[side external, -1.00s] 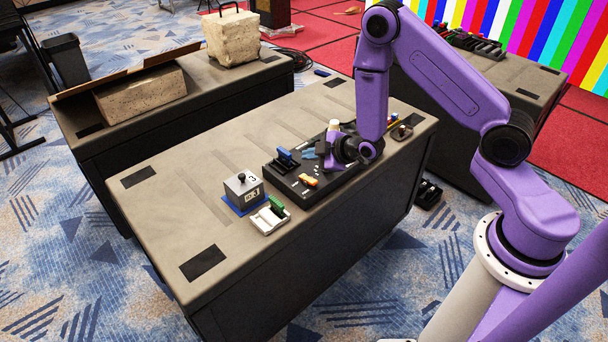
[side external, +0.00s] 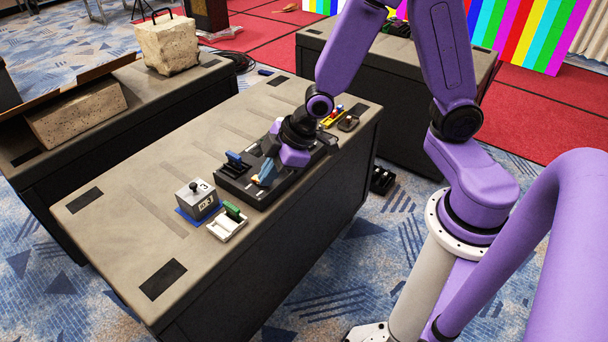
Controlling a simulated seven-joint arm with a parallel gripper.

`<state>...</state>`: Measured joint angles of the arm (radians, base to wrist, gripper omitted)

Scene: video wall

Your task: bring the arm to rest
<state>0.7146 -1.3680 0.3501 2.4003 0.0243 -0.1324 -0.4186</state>
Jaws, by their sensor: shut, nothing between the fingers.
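My gripper (side external: 265,172) is at the end of the purple arm, pointing down and to the left over the black tray (side external: 232,183) on the desk. The gap between the fingertips and the tray is hard to judge. The purple wrist hides the far part of the tray.
On the desk (side external: 140,196) stand a grey box with a knob (side external: 197,202), a white holder (side external: 226,229) with a green piece, and a blue piece (side external: 236,159) at the tray. A yellow item (side external: 331,119) lies behind the wrist. The desk's left part is mostly clear.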

